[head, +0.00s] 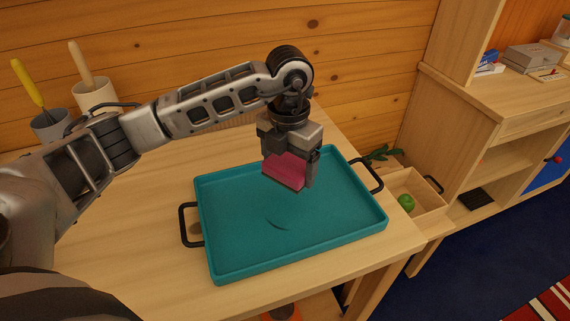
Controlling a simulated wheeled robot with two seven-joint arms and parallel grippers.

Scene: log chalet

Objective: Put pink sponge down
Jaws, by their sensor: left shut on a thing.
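My left gripper (291,176) comes in from the left and points down over the middle of a teal tray. It is shut on the pink sponge (284,169), which shows between its fingers. The sponge seems to be held a little above the tray floor. The teal tray (245,268) has raised edges and a dark handle at each end, and it lies on the light wooden table. A small dark curved mark shows on its floor. My right gripper is not in view.
Two cups (95,95) with utensils stand at the back left of the table (130,215). A wooden box (425,204) with a green apple (406,202) is right of the tray. A wooden cabinet (490,115) stands further right. The tray floor around the sponge is clear.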

